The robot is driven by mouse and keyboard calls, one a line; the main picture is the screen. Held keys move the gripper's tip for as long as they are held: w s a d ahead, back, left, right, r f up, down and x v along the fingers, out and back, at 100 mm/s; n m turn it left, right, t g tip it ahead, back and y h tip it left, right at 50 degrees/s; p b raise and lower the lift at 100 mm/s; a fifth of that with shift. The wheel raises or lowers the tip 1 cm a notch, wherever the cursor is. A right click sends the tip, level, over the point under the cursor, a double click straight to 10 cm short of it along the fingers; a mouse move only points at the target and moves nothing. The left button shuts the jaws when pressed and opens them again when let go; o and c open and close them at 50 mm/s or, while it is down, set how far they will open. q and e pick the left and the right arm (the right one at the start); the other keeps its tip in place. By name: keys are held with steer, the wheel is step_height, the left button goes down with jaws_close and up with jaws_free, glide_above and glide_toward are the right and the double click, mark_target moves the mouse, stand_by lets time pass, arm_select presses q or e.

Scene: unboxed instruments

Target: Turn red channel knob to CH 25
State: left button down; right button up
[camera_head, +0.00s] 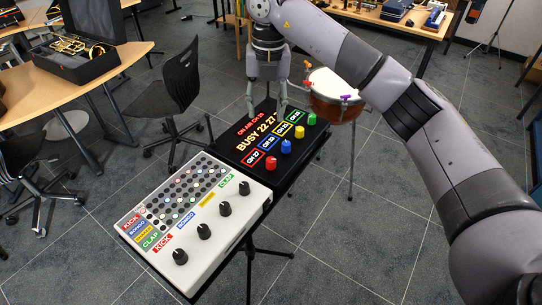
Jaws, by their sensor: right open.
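The red channel knob (271,163) stands at the near end of a row on the black panel (228,147). The red label beside it appears to read CH 27. Blue (286,146), yellow (298,131) and green (311,119) knobs follow it toward the far end, each with a channel label. Lit text on the panel reads ON AIR, with a channel that looks like CH 25, and BUSY 22 with more partly hidden behind a finger. My right gripper (268,109) is open, fingers pointing down over the panel's far end, apart from the red knob. My left gripper is out of view.
A white drum machine (262,196) with black knobs adjoins the panel's near side on the same stand. A drum (334,108) stands close behind the panel. A black chair (181,80) and a table with a trumpet case (72,62) are at left.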

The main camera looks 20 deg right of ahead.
steer(key=d, duration=0.1)
steer(key=p, duration=0.3)
glide_toward(271, 159)
steer(key=shift+h, duration=0.3)
steer(key=f, duration=0.9)
steer(key=shift+a, duration=0.3)
steer(key=shift+c, duration=0.4)
jaws_close()
